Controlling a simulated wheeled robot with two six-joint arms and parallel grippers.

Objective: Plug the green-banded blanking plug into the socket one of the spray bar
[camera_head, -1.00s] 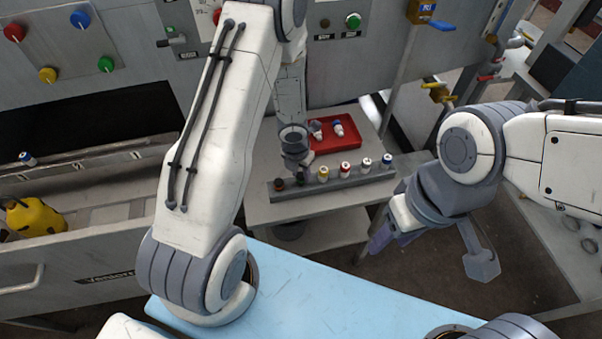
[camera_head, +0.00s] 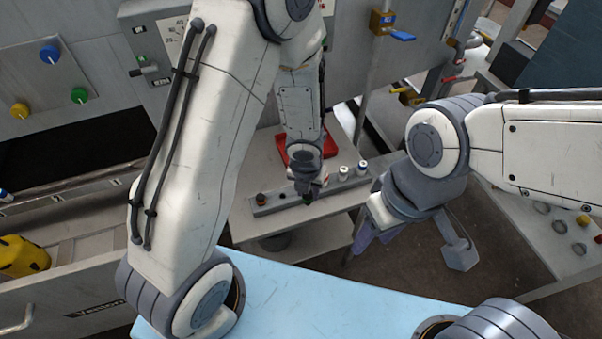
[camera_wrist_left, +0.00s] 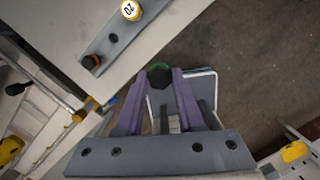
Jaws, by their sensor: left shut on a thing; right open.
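My left gripper (camera_head: 308,190) hangs over the spray bar (camera_head: 282,205) in the head view, its fingers mostly hidden by the arm. In the left wrist view, its purple fingers (camera_wrist_left: 159,85) are shut on a dark plug with a green band (camera_wrist_left: 159,73). The plug is apart from that socket. My right gripper (camera_head: 374,238) is open and empty, right of the bar.
White-topped pieces (camera_head: 343,173) stand at the bar's right end. A red tray (camera_head: 327,149) behind the bar is partly hidden by my left arm. The grey stand (camera_head: 268,168) carries both. A yellow container (camera_head: 20,256) is at the far left.

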